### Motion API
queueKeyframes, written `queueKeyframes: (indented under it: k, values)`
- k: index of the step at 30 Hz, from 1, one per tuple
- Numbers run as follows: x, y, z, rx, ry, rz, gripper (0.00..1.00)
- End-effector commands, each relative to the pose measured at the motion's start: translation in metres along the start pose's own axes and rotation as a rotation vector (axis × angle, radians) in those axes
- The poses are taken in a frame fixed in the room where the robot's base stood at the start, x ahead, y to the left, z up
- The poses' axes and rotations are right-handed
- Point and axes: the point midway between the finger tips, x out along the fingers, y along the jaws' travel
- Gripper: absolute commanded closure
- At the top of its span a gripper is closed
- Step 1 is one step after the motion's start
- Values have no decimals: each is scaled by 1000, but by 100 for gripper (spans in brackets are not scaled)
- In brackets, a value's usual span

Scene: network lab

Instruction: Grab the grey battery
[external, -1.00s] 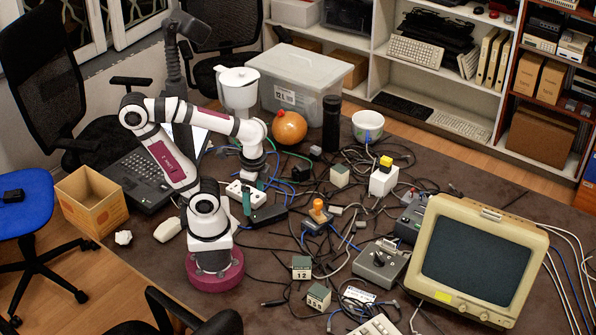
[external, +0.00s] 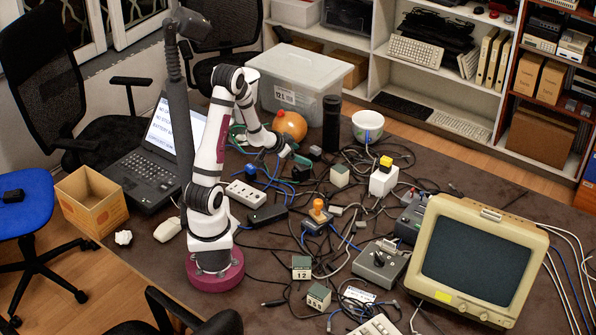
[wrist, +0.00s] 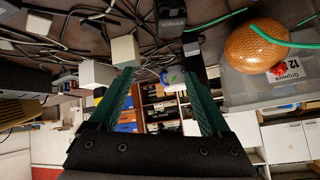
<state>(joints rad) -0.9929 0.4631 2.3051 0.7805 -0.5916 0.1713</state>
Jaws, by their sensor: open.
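I cannot tell for sure which thing is the grey battery. A small grey block (external: 315,152) stands just right of the gripper and appears near the right finger in the wrist view (wrist: 192,50). A darker block (external: 302,170) lies below the gripper, at the top of the wrist view (wrist: 171,14). A pale grey cube (external: 340,176) is farther right, by the left finger in the wrist view (wrist: 125,49).
The orange gourd (external: 290,125) and black cylinder (external: 331,122) stand close behind the gripper. A white box with a yellow top (external: 383,180) is to the right. Cables cover the middle of the table. A beige monitor (external: 475,262) fills the front right.

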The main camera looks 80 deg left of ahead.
Motion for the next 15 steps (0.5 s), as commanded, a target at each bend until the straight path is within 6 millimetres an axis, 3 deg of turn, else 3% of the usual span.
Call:
queueKeyframes:
  k: [1, 3, 6, 10, 15]
  values:
    - [11, -22, 18, -88, 61, -12, 18]
    - [18, -44, 33, -187, 159, -24, 18]
    - [19, -62, 46, -278, 248, -35, 18]
    - [34, -68, 44, -307, 282, -37, 18]
    - [83, -71, 30, -305, 282, -36, 18]
